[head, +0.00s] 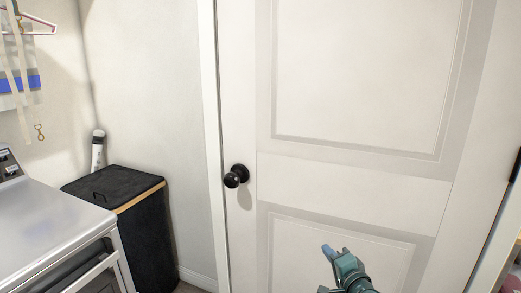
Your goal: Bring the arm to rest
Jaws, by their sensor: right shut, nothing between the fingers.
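My right gripper (335,251) shows at the bottom of the head view, right of centre. It is teal with bluish fingertips, and it is shut with nothing in it. It stands in front of the lower panel of a white door (350,190) and appears apart from it. The rest of my right arm runs out of the bottom edge. My left gripper is out of view.
The door has a dark round knob (236,176) on its left side. A grey-white appliance (60,225) stands at lower left. Next to it is a black hamper (125,190) with a bottle (98,150) behind.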

